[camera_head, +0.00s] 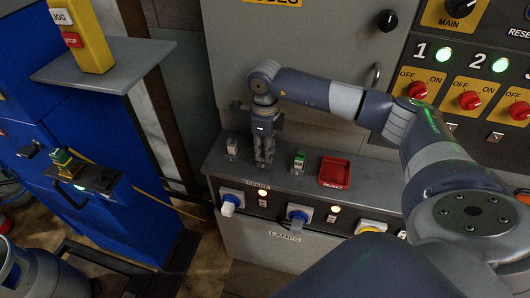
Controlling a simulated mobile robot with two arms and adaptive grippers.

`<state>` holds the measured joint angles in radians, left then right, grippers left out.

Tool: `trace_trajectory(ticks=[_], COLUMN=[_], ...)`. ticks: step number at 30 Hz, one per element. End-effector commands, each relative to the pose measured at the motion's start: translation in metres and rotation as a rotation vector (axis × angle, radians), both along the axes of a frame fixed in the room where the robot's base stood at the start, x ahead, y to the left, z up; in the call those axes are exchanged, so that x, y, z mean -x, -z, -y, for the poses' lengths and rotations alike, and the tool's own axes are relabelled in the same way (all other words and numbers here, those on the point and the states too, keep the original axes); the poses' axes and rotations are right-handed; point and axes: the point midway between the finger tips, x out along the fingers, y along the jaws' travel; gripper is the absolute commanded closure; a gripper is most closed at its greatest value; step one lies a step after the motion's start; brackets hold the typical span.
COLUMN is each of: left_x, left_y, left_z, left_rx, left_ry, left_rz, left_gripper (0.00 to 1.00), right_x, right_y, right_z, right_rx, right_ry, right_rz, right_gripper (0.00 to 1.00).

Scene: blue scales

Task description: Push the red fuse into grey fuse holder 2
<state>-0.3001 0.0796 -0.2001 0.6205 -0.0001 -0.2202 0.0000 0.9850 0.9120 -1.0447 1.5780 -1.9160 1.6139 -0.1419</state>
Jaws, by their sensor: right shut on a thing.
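My right gripper (264,161) points straight down at the middle spot on the grey ledge, between two small fuse holders. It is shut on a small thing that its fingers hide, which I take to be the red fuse. The middle holder, grey fuse holder 2, is hidden behind the fingers. I cannot tell whether the fuse touches it or sits in it. The left holder (231,148) is small and pale. The right holder (299,161) has a green fuse in it. My left gripper is not in view.
A red tray (335,172) lies on the ledge (378,180) to the right and looks empty. Plugs and lit lamps (262,193) line the ledge's front. A grey cabinet (300,45) stands behind. A switch panel (460,80) is at right, a blue machine (130,170) at left.

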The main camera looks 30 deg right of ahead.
Motion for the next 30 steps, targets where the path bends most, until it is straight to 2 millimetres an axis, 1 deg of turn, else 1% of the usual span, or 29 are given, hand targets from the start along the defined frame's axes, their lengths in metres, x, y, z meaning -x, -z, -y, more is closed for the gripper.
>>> trace_trajectory(ticks=[4, 7, 11, 13, 17, 24, 27, 30], left_x=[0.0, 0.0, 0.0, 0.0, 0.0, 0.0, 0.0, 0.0], left_y=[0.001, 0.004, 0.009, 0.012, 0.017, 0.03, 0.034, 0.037], left_z=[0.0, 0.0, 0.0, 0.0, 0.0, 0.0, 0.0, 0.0], left_rx=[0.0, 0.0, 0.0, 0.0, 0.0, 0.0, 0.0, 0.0], left_ry=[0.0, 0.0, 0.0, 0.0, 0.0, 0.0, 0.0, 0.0], left_rz=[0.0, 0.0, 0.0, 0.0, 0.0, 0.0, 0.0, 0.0], left_gripper=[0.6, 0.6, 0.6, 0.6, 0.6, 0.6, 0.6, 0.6], right_x=[-0.001, -0.001, -0.001, -0.001, 0.011, 0.035, 0.045, 0.052], right_y=[-0.003, -0.01, -0.025, -0.036, -0.036, -0.042, -0.044, -0.047], right_z=[0.0, 0.0, 0.0, 0.0, -0.027, -0.088, -0.11, -0.127], right_rx=[-0.001, -0.002, 0.0, -0.001, -0.001, -0.001, -0.001, -0.002], right_ry=[0.0, -0.001, 0.0, 0.0, -0.007, -0.01, -0.007, -0.005], right_rz=[0.002, 0.004, 0.005, 0.006, 0.002, 0.003, 0.002, 0.002], right_gripper=[1.0, 1.0, 1.0, 1.0, 1.0, 1.0, 1.0, 1.0])
